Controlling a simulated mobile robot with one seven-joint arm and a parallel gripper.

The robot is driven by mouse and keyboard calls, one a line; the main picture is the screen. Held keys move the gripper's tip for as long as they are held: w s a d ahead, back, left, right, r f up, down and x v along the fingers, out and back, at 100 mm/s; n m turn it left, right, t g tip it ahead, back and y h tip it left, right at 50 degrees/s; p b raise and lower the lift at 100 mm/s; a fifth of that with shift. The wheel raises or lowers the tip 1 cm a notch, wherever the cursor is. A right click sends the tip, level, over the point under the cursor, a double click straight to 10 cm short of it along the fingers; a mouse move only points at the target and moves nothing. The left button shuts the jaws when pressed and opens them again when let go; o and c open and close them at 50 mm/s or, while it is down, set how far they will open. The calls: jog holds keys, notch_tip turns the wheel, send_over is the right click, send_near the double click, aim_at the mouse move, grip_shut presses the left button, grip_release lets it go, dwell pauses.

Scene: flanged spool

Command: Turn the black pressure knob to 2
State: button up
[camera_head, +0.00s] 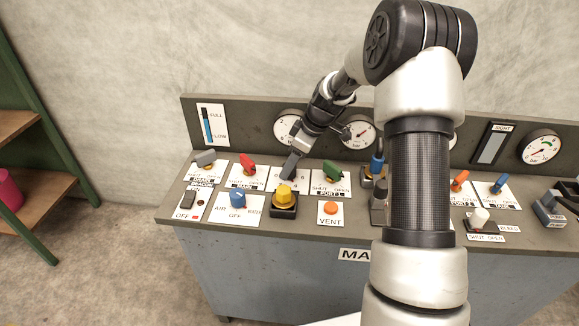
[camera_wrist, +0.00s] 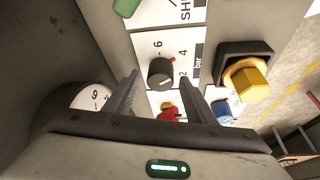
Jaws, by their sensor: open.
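The black pressure knob (camera_wrist: 161,72) stands on a white plate marked with 2, 4, 6 and "bar" in the wrist view. It is round and dark, with a small red mark at its edge on the plate; I cannot tell its exact setting. My gripper (camera_wrist: 158,84) is open, its two fingers on either side of the line to the knob, with the knob showing just beyond and between the tips. Touch cannot be told. In the head view my gripper (camera_head: 290,166) is low over the white bar plate (camera_head: 282,184) and hides the knob.
Close by are a yellow knob (camera_head: 285,195) on a black block, a red handle (camera_head: 247,162), a green handle (camera_head: 333,171) and a blue knob (camera_head: 237,198). Gauges (camera_head: 359,132) line the back panel. An orange vent button (camera_head: 330,208) sits in front.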

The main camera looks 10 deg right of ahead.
jog(key=shift+w+a+f, duration=0.15)
jog(key=shift+a+f, duration=0.05)
jog(key=shift+f, duration=0.4)
jog(key=c, duration=1)
